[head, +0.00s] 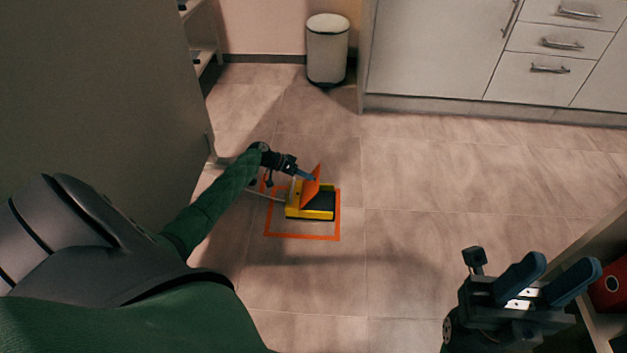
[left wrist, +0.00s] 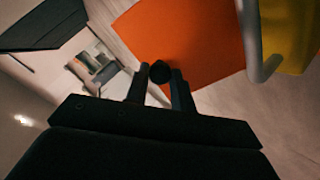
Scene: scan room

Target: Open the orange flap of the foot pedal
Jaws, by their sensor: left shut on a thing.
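The foot pedal (head: 292,212) is a yellow housing with a dark tread, on the floor. Its orange flap (head: 311,188) stands up steeply from the housing, exposing the dark tread. The flap also fills the upper middle of the left wrist view (left wrist: 190,35), with part of the yellow housing (left wrist: 290,35) at the right. My left gripper (head: 305,176) is at the flap's upper left edge, shut on it; a dark round piece shows between its fingers (left wrist: 160,80). The exact contact is partly hidden. My right gripper (head: 562,265) is open and empty, far right of the pedal.
Orange tape (head: 285,236) frames the pedal on the tiled floor. A white bin (head: 327,50) and cabinets (head: 435,50) stand behind. A grey panel (head: 90,80) is at left, a shelf (head: 600,240) at right. Floor right of the pedal is clear.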

